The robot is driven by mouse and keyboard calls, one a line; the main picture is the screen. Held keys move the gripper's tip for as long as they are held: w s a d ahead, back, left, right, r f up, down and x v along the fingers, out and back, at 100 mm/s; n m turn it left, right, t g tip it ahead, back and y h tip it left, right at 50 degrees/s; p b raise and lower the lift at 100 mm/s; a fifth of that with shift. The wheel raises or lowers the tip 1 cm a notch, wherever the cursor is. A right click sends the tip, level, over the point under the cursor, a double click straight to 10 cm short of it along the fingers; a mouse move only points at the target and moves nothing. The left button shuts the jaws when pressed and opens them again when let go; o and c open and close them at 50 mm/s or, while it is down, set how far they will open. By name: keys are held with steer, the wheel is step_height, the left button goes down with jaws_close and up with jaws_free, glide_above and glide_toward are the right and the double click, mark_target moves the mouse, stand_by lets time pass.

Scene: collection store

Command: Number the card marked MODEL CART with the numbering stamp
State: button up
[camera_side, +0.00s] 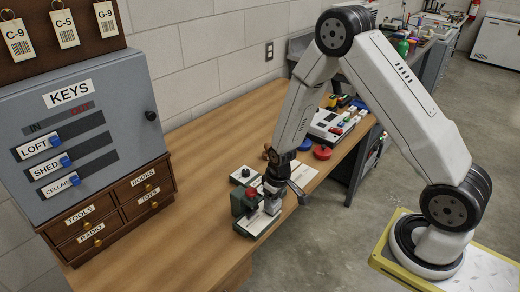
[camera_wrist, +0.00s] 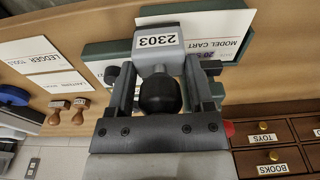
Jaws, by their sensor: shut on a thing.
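My gripper (camera_wrist: 158,84) is shut on the numbering stamp (camera_wrist: 158,45), with the stamp's black knob (camera_wrist: 160,96) between its fingers. The stamp has a grey body and a label reading 2303. In the wrist view the card marked MODEL CART (camera_wrist: 222,27) lies in a green-edged holder (camera_wrist: 165,10), partly hidden behind the stamp. In the side view my gripper (camera_side: 274,187) is low over the table, at the card's holder (camera_side: 243,232). I cannot tell whether the stamp touches the card.
A green block (camera_side: 243,203) stands close beside my gripper. A small dark pad (camera_side: 244,175) lies behind it. Cards (camera_wrist: 50,62) and wooden-handled stamps (camera_wrist: 80,104) lie at left in the wrist view. A key cabinet (camera_side: 90,130) stands on drawers (camera_side: 92,236) at left. The front table is clear.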

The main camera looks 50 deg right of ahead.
steer(key=shift+f, duration=0.55)
stand_by(1.1)
steer(key=shift+r, duration=0.15)
steer(key=shift+r, duration=3.35)
